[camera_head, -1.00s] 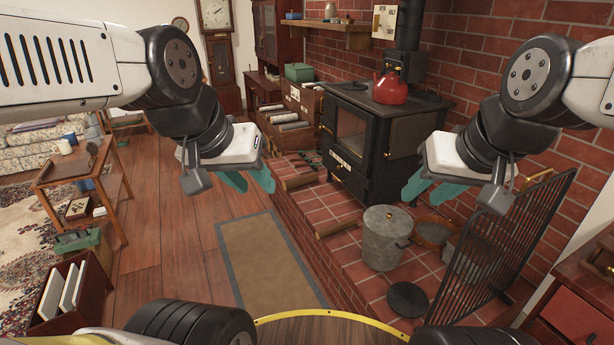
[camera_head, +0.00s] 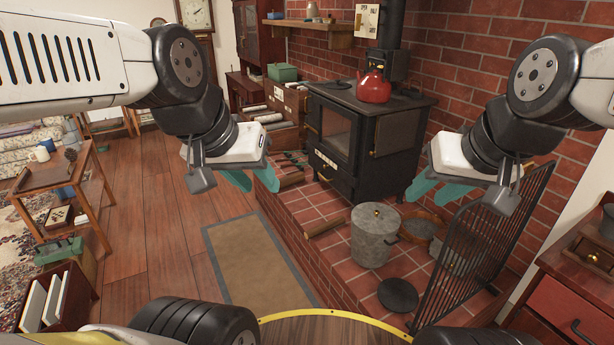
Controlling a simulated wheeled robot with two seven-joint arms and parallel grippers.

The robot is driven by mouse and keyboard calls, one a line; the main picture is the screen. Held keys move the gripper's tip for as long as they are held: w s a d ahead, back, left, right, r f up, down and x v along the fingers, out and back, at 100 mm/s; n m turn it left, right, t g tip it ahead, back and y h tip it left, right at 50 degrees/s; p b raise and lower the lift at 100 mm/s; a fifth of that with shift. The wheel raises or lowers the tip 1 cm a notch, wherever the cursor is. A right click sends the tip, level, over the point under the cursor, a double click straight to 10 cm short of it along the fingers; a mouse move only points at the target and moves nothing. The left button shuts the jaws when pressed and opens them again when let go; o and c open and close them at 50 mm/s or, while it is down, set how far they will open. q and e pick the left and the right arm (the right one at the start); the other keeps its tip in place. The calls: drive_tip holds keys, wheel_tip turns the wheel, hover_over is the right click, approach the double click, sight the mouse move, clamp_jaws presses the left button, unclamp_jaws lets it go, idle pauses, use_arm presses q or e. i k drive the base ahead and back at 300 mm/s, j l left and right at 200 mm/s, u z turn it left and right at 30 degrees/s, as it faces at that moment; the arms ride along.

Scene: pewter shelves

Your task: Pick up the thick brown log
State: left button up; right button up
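A brown log (camera_head: 327,226) lies on the brick hearth near its front left edge, left of the grey metal bucket. Neither gripper touches a log.
A black stove (camera_head: 368,136) with a red kettle (camera_head: 374,87) stands on the hearth. The lidded bucket (camera_head: 374,238), a round black lid (camera_head: 397,295) and a black fire screen (camera_head: 478,250) crowd its right side. A rug (camera_head: 258,265) lies on the clear floor before it.

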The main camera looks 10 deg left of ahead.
sight(294, 178)
drive_tip(key=i+j+z, duration=0.2)
drive_tip(key=z, duration=0.15)
drive_tip(key=i+j+z, duration=0.15)
drive_tip(key=j+z, duration=0.2)
drive_tip(key=i+j+z, duration=0.1)
drive_tip(key=j, duration=0.25)
drive_tip(key=i+j+z, duration=0.1)
drive_tip(key=j, duration=0.3)
drive_tip(key=i+j+z, duration=0.1)
drive_tip(key=i+j, duration=0.15)
drive_tip(key=i+j+z, duration=0.1)
drive_tip(key=j, duration=0.4)
drive_tip(key=i+j, duration=0.15)
drive_tip(key=j, duration=0.25)
drive_tip(key=i+j, duration=0.15)
drive_tip(key=j, duration=0.2)
drive_tip(key=i+j, duration=0.15)
drive_tip(key=j, duration=0.2)
drive_tip(key=i+j, duration=0.2)
drive_tip(key=j, duration=0.15)
drive_tip(key=i+j, duration=0.15)
drive_tip(key=j, duration=0.15)
drive_tip(key=i+j+z, duration=0.1)
drive_tip(key=j, duration=0.25)
drive_tip(key=i, duration=0.25)
